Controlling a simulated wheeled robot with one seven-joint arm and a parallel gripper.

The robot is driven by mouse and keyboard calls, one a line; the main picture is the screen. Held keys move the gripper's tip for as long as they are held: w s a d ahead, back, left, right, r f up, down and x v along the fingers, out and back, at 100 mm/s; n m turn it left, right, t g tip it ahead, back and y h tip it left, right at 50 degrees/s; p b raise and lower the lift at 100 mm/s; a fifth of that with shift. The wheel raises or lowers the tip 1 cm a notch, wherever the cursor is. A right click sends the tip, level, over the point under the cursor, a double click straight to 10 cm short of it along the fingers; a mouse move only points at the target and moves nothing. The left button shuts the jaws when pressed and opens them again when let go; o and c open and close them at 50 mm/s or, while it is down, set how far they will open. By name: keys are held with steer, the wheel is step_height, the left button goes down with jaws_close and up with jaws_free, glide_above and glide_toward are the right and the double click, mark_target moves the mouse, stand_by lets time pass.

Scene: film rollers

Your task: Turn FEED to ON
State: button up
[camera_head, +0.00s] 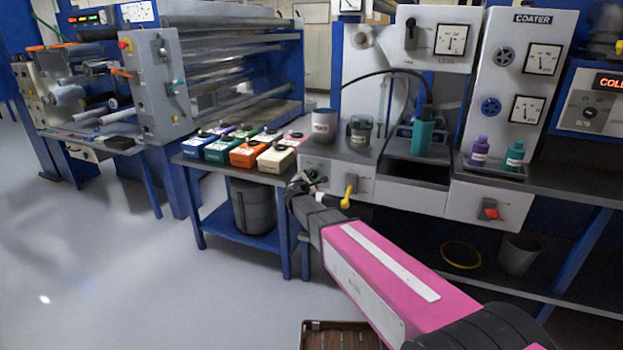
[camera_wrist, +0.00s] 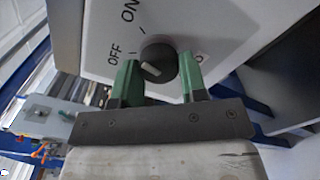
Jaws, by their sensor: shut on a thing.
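A black round knob (camera_wrist: 158,64) sits on a pale panel in the wrist view, with OFF and ON printed on its left and upper left. A short white mark on its face lies toward the OFF side, clear of ON. I cannot read the name FEED. The green fingers of my gripper (camera_wrist: 160,82) are on either side of the knob, shut on it. In the head view my gripper (camera_head: 302,185) is at the white front panel (camera_head: 325,172) below the bench top; it hides the knob there.
A yellow lever (camera_head: 348,191) sticks out just right of my gripper. Coloured boxes, including an orange one (camera_head: 250,153), stand on the blue table to the left. A grey bin (camera_head: 252,206) is below. A red switch (camera_head: 490,213) is farther right.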

steer(key=shift+m, duration=1.7)
steer(key=o, duration=0.9)
steer(key=shift+s, duration=0.1)
steer(key=v, duration=1)
steer(key=shift+s+a+r, duration=0.1)
steer(key=shift+s+a, duration=0.05)
steer(key=shift+s, duration=0.15)
